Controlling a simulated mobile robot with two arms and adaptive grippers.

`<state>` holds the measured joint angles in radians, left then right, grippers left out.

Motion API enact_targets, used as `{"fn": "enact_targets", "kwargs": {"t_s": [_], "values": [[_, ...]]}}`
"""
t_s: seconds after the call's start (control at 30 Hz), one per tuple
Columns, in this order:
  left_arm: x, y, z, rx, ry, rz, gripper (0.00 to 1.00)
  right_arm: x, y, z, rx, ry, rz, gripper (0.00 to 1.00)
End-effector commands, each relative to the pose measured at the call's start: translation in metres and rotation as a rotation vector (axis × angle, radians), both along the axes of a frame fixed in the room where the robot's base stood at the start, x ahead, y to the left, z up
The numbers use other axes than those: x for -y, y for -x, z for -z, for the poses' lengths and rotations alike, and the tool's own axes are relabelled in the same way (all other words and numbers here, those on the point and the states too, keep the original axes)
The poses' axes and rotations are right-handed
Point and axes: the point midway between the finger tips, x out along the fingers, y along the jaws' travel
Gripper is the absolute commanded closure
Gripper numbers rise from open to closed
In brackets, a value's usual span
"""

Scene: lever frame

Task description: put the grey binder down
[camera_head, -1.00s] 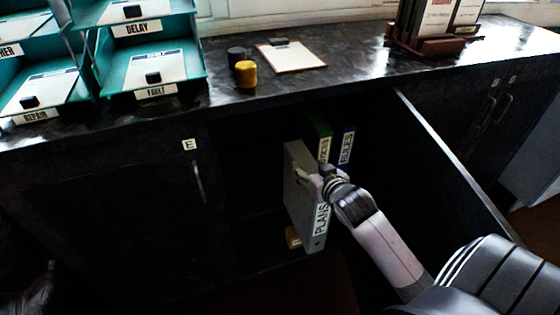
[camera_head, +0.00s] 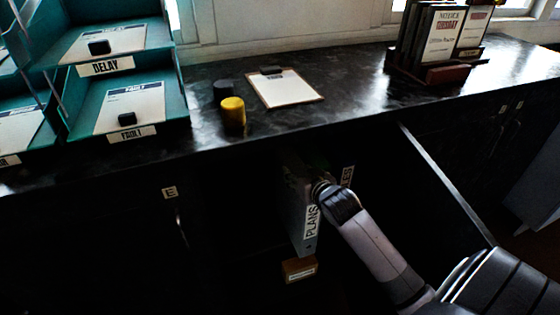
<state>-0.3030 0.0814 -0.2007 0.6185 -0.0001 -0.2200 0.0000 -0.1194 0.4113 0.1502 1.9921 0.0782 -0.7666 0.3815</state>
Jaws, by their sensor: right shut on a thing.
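The grey binder (camera_head: 304,228), its spine marked PLANS, stands about upright inside the open dark cabinet under the counter. My right gripper (camera_head: 306,182) is shut on its upper part and hides some of it. Whether the binder's foot touches the cabinet floor is too dark to tell. Behind it, a binder with a RULES label (camera_head: 347,177) shows partly past my gripper. A green binder (camera_head: 320,163) is faint in shadow. My left gripper is out of view.
A small brown labelled box (camera_head: 300,270) lies below the grey binder. The open cabinet door (camera_head: 445,185) stands to the right of my arm. On the counter (camera_head: 350,98) are a clipboard (camera_head: 285,88), a yellow pot (camera_head: 232,113) and teal trays (camera_head: 75,110).

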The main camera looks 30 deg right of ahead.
Motion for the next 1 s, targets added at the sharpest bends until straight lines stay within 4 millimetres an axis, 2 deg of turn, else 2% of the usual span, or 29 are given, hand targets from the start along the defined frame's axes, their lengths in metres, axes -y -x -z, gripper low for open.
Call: {"fn": "enact_targets", "kwargs": {"t_s": [0.03,0.3,0.5,0.6,0.77,1.0], "values": [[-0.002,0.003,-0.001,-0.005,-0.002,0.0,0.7,0.003,-0.013,-0.005,0.009,0.003,0.0,1.0],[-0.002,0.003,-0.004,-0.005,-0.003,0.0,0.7,0.019,-0.077,-0.005,0.008,0.003,0.001,1.0],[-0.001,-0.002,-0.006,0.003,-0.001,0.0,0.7,0.028,-0.117,-0.005,0.007,0.002,0.001,1.0],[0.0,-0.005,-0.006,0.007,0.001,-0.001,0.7,0.031,-0.129,-0.004,0.007,0.002,0.001,1.0],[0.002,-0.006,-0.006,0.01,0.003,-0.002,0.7,0.033,-0.137,-0.002,0.006,0.002,0.0,1.0],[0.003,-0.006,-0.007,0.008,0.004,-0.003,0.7,0.033,-0.136,0.028,0.004,0.001,0.0,1.0]]}}
